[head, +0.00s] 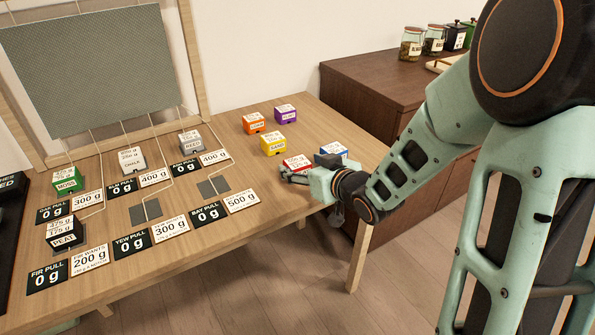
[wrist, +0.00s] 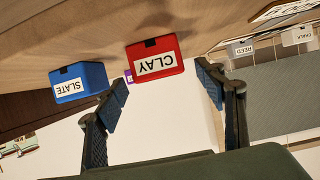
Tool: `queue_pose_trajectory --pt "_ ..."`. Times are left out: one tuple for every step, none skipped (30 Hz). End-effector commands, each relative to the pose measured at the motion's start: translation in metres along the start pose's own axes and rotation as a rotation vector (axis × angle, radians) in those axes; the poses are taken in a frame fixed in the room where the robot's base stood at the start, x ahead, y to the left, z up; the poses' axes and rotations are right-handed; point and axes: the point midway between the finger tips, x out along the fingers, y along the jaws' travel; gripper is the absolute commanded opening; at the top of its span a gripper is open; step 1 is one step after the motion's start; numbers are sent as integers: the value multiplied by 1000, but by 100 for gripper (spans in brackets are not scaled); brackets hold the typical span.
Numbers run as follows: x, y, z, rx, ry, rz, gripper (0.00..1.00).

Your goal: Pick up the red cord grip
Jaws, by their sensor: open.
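The red cord grip (head: 297,162) is a small block with a white label on the wooden table, partly hidden behind my gripper (head: 288,174) in the head view. In the wrist view the red cord grip (wrist: 155,60) appears upside down, labelled CLAY. There my gripper (wrist: 163,82) is open, with its fingers spread on either side below the block. The block lies ahead of the gap between the fingertips, and nothing is held.
A blue block (wrist: 78,82) labelled SLATE stands close beside the red one. Yellow (head: 278,145), orange (head: 254,123) and purple (head: 286,114) blocks stand farther back. Labelled cards, grey pads and wire lines fill the table's left. A brown cabinet (head: 375,90) stands behind right.

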Motion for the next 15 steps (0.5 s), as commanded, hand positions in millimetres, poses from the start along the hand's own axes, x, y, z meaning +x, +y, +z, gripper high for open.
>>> queue_pose_trajectory --pt "11 -2 4 0 0 -2 64" --pt "15 -2 4 -1 0 -2 64" --pt "20 -2 3 -1 -1 -2 64" --pt "24 -1 3 -1 0 -1 64" --pt "27 -1 2 -1 0 0 64" --pt "29 -1 2 0 0 0 64" --pt "31 -1 2 0 -1 0 64" --pt "32 -1 2 0 -1 0 64" --pt "32 -1 1 0 -1 0 64" --pt "32 -1 1 0 -1 0 64" --pt "32 -1 1 0 -1 1 64" --pt "32 -1 1 0 -1 1 64" --pt "32 -1 1 0 -1 1 64" --pt "32 -1 1 0 -1 1 64" --pt "32 -1 1 0 -1 1 60"
